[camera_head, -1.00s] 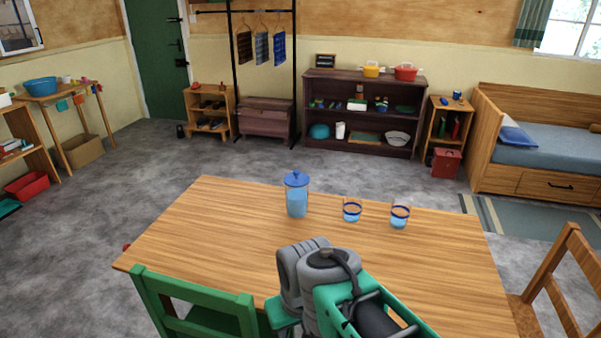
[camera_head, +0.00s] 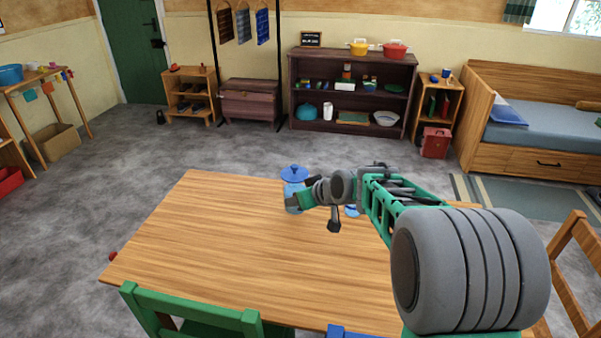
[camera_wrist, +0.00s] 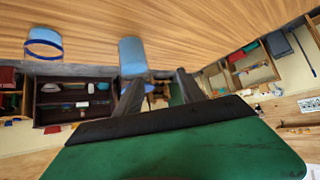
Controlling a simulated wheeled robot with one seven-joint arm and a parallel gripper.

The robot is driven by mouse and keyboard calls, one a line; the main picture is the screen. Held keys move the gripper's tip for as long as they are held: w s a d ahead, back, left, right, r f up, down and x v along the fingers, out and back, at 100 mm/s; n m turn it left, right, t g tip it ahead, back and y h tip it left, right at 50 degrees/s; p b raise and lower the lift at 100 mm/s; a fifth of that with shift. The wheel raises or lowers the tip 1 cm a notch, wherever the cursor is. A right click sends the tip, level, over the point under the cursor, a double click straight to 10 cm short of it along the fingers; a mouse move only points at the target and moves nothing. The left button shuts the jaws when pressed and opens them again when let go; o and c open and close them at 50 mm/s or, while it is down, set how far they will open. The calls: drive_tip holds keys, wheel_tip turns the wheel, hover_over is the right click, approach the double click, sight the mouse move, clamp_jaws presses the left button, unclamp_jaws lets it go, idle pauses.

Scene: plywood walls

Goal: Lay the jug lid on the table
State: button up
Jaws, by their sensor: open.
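The jug (camera_head: 289,187) stands upright on the far part of the table (camera_head: 215,235). Its blue lid (camera_head: 294,172) is on top, with the knob upward. My gripper (camera_head: 292,203) is in front of the jug and hides part of its body. In the wrist view, the picture is upside down and my open gripper (camera_wrist: 158,82) has its two dark fingers apart. The blue jug (camera_wrist: 132,55) shows beyond them, partly covered by one finger. I cannot tell whether a finger touches the jug.
A blue-rimmed glass (camera_head: 351,211) stands right of the jug, mostly hidden by my arm; a glass also shows in the wrist view (camera_wrist: 43,42). The table's left half is clear. A green chair (camera_head: 190,318) stands at the near edge, a wooden chair (camera_head: 570,265) at the right.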

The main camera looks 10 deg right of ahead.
sight(296, 167)
drive_tip(key=w+d+t+y, duration=0.2)
drive_tip(key=w+d+t, duration=0.25)
drive_tip(key=w, duration=0.65)
drive_tip(key=x, duration=0.2)
drive_tip(key=p+x, duration=0.1)
drive_tip(key=x, duration=0.2)
drive_tip(key=p+x, duration=0.1)
drive_tip(key=x, duration=0.1)
drive_tip(key=shift+w+a+r, duration=0.2)
drive_tip(key=shift+r, duration=0.05)
clamp_jaws()
drive_tip(key=shift+n, duration=0.3)
